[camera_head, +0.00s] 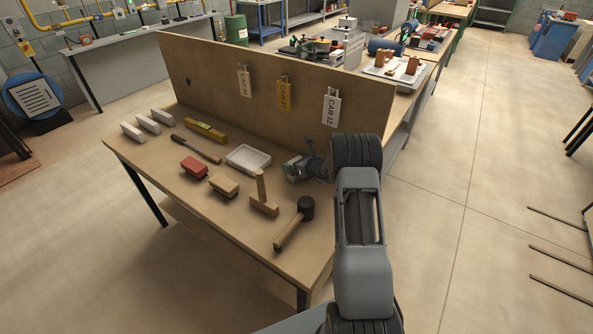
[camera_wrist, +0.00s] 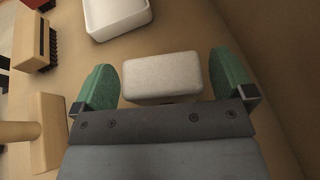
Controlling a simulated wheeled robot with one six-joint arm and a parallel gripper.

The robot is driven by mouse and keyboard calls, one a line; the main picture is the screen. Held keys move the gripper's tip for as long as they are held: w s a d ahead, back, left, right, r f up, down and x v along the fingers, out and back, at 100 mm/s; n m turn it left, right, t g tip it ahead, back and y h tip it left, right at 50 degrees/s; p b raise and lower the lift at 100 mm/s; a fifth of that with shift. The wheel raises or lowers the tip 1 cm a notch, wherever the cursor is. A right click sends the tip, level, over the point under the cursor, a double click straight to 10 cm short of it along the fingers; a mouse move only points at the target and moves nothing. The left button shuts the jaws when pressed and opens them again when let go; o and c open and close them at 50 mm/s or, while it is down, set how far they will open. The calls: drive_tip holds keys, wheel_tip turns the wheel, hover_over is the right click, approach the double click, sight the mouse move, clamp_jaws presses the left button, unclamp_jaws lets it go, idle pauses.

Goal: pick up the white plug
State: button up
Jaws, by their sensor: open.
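A pale white-grey block with rounded edges, which looks like the white plug (camera_wrist: 165,78), lies on the brown bench top in the wrist view. My gripper (camera_wrist: 162,64) is open, with one green finger on each side of the block. A narrow gap shows between the block and each finger; I cannot tell how high the fingers are above the bench. In the head view my gripper (camera_head: 298,170) is low over the bench near its back panel, and it mostly hides the block.
A white tray (camera_head: 248,158) lies just left of my gripper. A wooden T-shaped tool (camera_head: 263,197), a black-headed mallet (camera_head: 295,224), brushes (camera_head: 223,186) and white bars (camera_head: 148,122) lie on the bench (camera_head: 190,220). The upright panel (camera_head: 215,75) with hanging tags stands behind.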

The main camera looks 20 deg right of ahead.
drive_tip(key=shift+c, duration=0.3)
drive_tip(key=c, duration=0.9)
drive_tip(key=shift+r, duration=0.1)
